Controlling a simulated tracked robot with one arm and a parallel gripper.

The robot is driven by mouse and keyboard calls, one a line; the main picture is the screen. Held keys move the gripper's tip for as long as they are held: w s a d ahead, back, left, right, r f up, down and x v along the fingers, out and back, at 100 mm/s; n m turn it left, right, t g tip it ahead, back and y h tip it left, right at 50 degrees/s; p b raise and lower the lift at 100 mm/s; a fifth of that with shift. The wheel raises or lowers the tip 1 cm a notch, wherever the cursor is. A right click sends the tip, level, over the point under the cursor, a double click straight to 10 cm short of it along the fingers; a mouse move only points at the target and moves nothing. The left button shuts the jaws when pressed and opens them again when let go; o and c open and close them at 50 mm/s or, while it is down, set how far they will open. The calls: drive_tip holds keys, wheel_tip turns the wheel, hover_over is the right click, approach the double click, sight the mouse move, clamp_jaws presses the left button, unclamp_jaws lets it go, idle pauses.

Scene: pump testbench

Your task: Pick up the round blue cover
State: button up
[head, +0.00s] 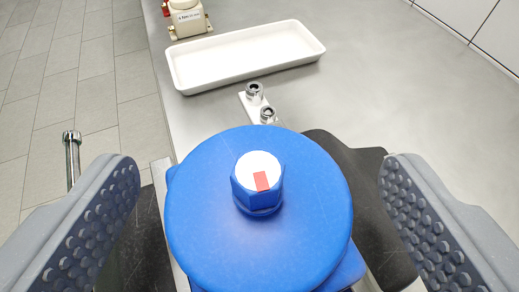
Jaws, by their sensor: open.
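The round blue cover (215,228) is in the lower middle of the head view. A blue hexagonal knob with a white top and a red mark (258,184) rises from its centre. My gripper (260,205) is open, with one grey dimpled finger to the left of the cover and one to the right. Both fingers are apart from the cover, with a visible gap on each side. Blue parts show under the cover's lower edge, and what it rests on is mostly hidden beneath it.
A white tray (180,80) lies on the grey metal table (420,90) behind the cover. A small plate with two metal fittings (255,92) is between them. A beige block (187,18) stands at the back left. The table's right side is clear. Tiled floor (70,80) lies left.

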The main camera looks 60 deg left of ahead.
drive_tip(key=c, duration=1)
drive_tip(key=shift+r, duration=0.1)
